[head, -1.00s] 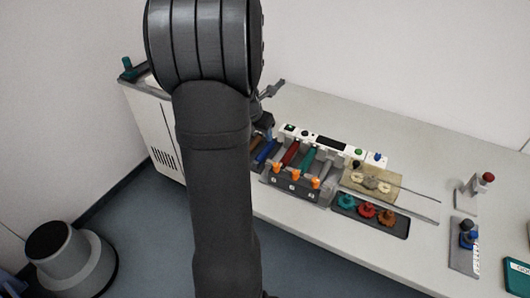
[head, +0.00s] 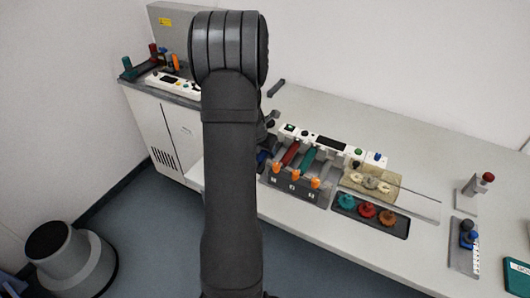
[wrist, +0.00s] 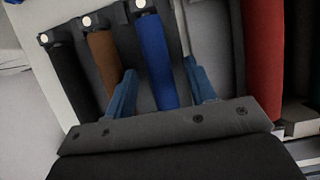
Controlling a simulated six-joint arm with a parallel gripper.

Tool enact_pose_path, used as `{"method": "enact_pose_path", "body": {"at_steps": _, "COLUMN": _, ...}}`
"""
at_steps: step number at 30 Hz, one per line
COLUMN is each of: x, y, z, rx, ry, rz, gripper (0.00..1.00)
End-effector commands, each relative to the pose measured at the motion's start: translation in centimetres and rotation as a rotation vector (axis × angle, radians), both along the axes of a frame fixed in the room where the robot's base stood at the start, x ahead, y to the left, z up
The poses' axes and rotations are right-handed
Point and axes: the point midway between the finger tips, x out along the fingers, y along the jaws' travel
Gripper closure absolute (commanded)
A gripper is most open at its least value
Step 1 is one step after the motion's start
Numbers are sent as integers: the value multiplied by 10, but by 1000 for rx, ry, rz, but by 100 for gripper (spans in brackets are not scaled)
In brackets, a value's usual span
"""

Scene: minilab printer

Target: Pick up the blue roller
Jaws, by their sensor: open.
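The blue roller (wrist: 155,60) lies in a rack between a brown roller (wrist: 103,65) on its left and an empty-looking gap on its right. My gripper (wrist: 160,67) is open, with one blue finger on each side of the blue roller in the wrist view. Nothing is held, and I cannot tell whether the fingers touch the roller. In the head view, only a bit of the blue roller (head: 262,156) shows beside my arm, and my gripper is mostly hidden behind the arm.
A black roller (wrist: 69,80) lies left of the brown one, and a red roller (wrist: 262,60) lies to the right. The printer with numbered bays (head: 292,188) and a tray of coloured knobs (head: 370,215) stand right of my arm.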

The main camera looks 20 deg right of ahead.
Motion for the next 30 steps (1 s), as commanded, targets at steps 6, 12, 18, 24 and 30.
{"method": "enact_pose_path", "body": {"at_steps": 6, "x": 1, "y": -1, "z": -3, "rx": 0, "ry": 0, "rz": 0, "gripper": 49}}
{"method": "enact_pose_path", "body": {"at_steps": 12, "x": 1, "y": -1, "z": -3, "rx": 0, "ry": 0, "rz": 0, "gripper": 73}}
{"method": "enact_pose_path", "body": {"at_steps": 18, "x": 1, "y": -1, "z": -3, "rx": 0, "ry": -1, "rz": 0, "gripper": 100}}
{"method": "enact_pose_path", "body": {"at_steps": 24, "x": 1, "y": -1, "z": -1, "rx": 0, "ry": -1, "rz": 0, "gripper": 100}}
{"method": "enact_pose_path", "body": {"at_steps": 30, "x": 2, "y": -1, "z": 24, "rx": -1, "ry": -6, "rz": 0, "gripper": 100}}
